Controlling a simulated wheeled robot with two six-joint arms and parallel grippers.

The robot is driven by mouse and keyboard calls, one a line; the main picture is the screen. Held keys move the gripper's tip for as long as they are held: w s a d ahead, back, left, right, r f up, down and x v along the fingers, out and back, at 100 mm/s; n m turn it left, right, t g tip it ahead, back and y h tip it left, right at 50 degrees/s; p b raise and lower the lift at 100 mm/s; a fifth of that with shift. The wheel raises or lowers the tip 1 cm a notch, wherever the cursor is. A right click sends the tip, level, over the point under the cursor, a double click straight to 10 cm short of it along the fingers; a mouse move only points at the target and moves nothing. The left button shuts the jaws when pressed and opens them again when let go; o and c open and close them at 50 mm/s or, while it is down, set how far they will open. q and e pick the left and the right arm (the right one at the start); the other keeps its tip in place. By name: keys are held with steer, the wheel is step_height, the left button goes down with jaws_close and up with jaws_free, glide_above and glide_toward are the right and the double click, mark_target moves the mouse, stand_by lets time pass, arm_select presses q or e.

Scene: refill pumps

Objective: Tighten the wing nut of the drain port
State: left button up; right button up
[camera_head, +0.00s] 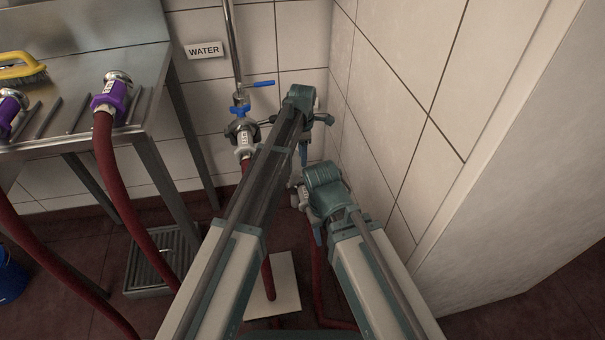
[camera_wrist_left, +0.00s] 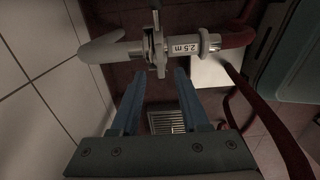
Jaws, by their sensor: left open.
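In the left wrist view, a clamp (camera_wrist_left: 157,45) joins a pale bent pipe (camera_wrist_left: 103,48) to a hose end labelled "2.5 m" (camera_wrist_left: 185,47). Which part of the clamp is the wing nut is hard to tell. My left gripper (camera_wrist_left: 156,76) is open, with one finger on each side just below the clamp; I cannot tell whether it touches. In the head view my left gripper (camera_head: 303,152) points down beside the tiled wall. My right gripper (camera_head: 316,233) is lower and mostly hidden by its own wrist. The drain port is largely hidden there behind my arms.
The water valve (camera_head: 238,110), with a blue lever, is on the back wall left of my left gripper. A steel bench (camera_head: 60,85) holds purple hose couplings (camera_head: 110,95) and a yellow brush (camera_head: 20,66). A floor grate (camera_head: 135,270) and red hoses lie below. The tiled wall is close at right.

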mark_target(303, 172)
arm_select(q)
step_height(303, 172, down, 6)
steer(key=b, duration=0.4)
steer(key=shift+r+b, duration=0.2)
steer(key=shift+b, duration=0.1)
jaws_close()
